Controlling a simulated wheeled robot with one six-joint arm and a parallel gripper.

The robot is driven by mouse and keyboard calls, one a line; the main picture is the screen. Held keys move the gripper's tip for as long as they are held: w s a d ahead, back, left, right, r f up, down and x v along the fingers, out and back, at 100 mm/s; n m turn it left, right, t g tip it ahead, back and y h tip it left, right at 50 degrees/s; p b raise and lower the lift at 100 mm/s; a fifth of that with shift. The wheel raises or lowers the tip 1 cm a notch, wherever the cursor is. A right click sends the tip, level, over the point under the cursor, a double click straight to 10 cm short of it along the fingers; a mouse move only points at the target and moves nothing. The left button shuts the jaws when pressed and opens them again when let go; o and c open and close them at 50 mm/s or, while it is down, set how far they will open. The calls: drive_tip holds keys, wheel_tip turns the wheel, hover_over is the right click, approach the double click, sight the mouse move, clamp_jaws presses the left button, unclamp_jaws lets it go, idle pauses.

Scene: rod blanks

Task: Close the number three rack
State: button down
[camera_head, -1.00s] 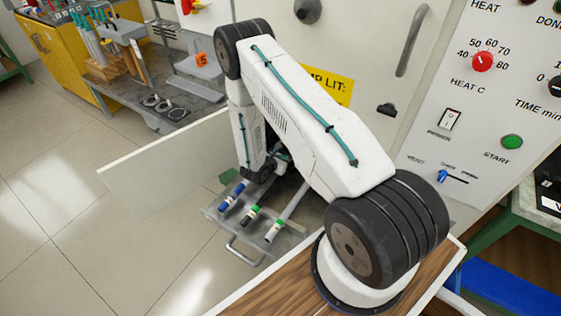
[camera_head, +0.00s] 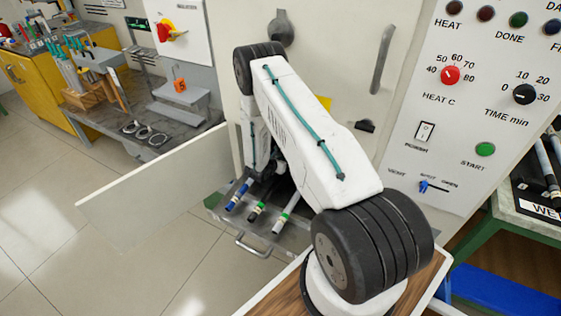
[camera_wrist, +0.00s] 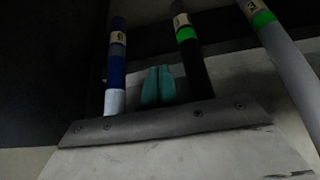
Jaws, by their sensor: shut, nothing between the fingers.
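A grey metal rack (camera_head: 262,232) sticks out low from the cabinet's dark opening, partly drawn out. It has a bar handle (camera_head: 253,247) at its front and holds a blue rod (camera_head: 238,193), a black rod (camera_head: 257,211) and a grey rod (camera_head: 280,223). No rack number is readable. My gripper (camera_wrist: 157,86) shows teal fingertips, shut and empty, between the blue rod (camera_wrist: 116,65) and the black rod (camera_wrist: 189,45). It is behind the rack's screwed metal strip (camera_wrist: 165,122); contact cannot be told. My arm hides the gripper in the head view.
A white door (camera_head: 150,192) stands open left of the rack. The cabinet's control panel (camera_head: 460,120) is at the right. A grey bench (camera_head: 135,140) with rings is at the left. Tiled floor in front of the rack is clear.

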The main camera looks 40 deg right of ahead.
drive_tip(key=a, duration=0.2)
drive_tip(key=s+a, duration=0.1)
drive_tip(key=a, duration=0.1)
drive_tip(key=shift+s+a+r, duration=0.1)
drive_tip(key=shift+s+a, duration=0.05)
drive_tip(key=shift+n+t+y, duration=0.4)
drive_tip(key=shift+n+t, duration=0.5)
drive_tip(key=a+r, duration=0.2)
drive_tip(key=a, duration=0.3)
drive_tip(key=a+r, duration=0.2)
drive_tip(key=a, duration=0.4)
drive_tip(key=a+r, duration=0.1)
drive_tip(key=a, duration=0.5)
drive_tip(key=shift+w+r, duration=0.25)
drive_tip(key=shift+r, duration=0.15)
drive_tip(key=a+r, duration=0.1)
drive_tip(key=a, duration=1)
drive_tip(key=s+a+y, duration=0.1)
drive_tip(key=s+a, duration=0.6)
drive_tip(key=a, duration=0.6)
drive_tip(key=m+g, duration=0.2)
approach(227, 222)
drive_tip(key=shift+g+y, duration=0.3)
drive_tip(key=shift+g, duration=0.1)
drive_tip(key=x, duration=0.5)
drive_tip(key=shift+w+d, duration=0.4)
drive_tip(key=shift+w, duration=0.05)
